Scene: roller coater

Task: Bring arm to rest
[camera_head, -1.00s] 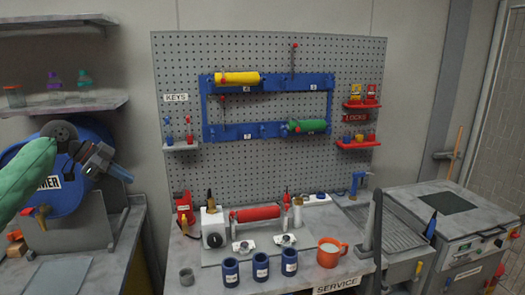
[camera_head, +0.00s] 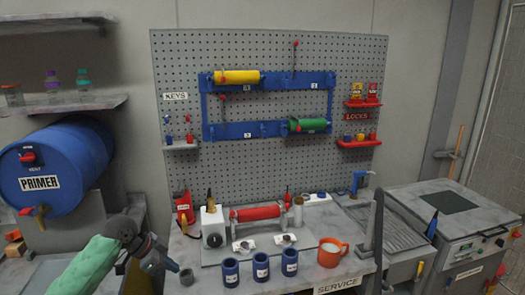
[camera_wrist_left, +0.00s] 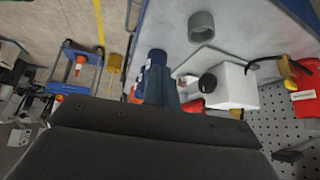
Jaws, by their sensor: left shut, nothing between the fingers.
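My left arm, in a green sleeve, comes in at the lower left of the head view. Its gripper (camera_head: 172,265) is shut and empty, just left of the small grey cup (camera_head: 187,277) at the bench's front left corner. I cannot tell whether they touch. In the left wrist view the shut fingers (camera_wrist_left: 160,84) point at the bench, with the grey cup (camera_wrist_left: 201,26) above them and blue cups (camera_wrist_left: 155,62) partly hidden behind them. My right gripper is not in view.
The bench holds a red roller (camera_head: 256,212), several blue cups (camera_head: 260,268) and an orange mug (camera_head: 330,252). A dark upright bar (camera_head: 374,232) stands at the bench's right. The blue primer drum (camera_head: 62,165) is at left. The pegboard (camera_head: 270,165) carries yellow and green rollers.

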